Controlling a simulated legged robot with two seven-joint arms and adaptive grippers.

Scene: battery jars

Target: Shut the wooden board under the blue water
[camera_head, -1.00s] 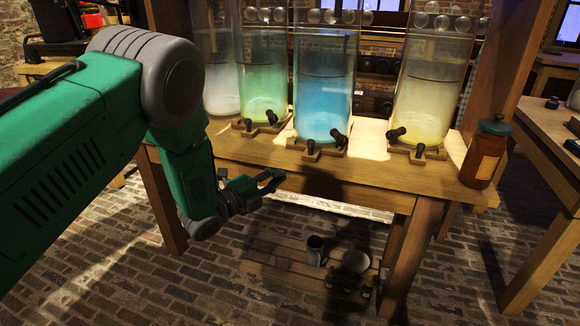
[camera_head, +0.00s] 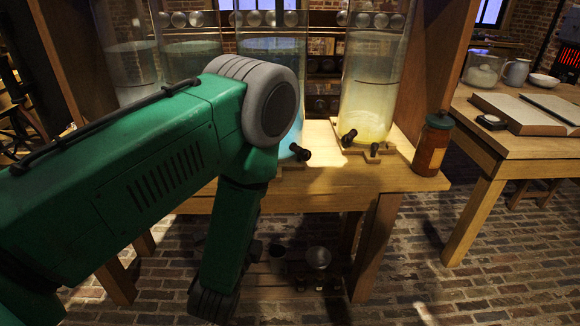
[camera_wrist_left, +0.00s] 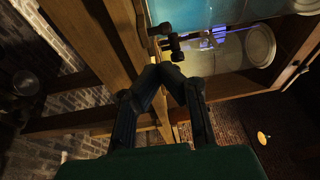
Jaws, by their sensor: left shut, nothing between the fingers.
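The jar of blue water (camera_head: 290,75) stands on the wooden table, partly hidden behind my left arm in the head view. A black tap (camera_head: 300,152) shows at its foot. The wooden board (camera_head: 292,165) under it is mostly covered by my arm, and I cannot tell how it sits. In the left wrist view the blue jar (camera_wrist_left: 185,12) is at the top, with dark taps (camera_wrist_left: 165,38) below it. My left gripper (camera_wrist_left: 168,74) is shut and empty, its fingertips together a little below the taps in that picture. My right gripper is not in view.
The jar of yellow liquid (camera_head: 372,90) stands to the right, then a brown bottle (camera_head: 432,145) at the table (camera_head: 345,185) corner. A second table (camera_head: 505,150) with a book (camera_head: 525,112) is at the right. A metal mug and a round pale item sit low beneath the jar table.

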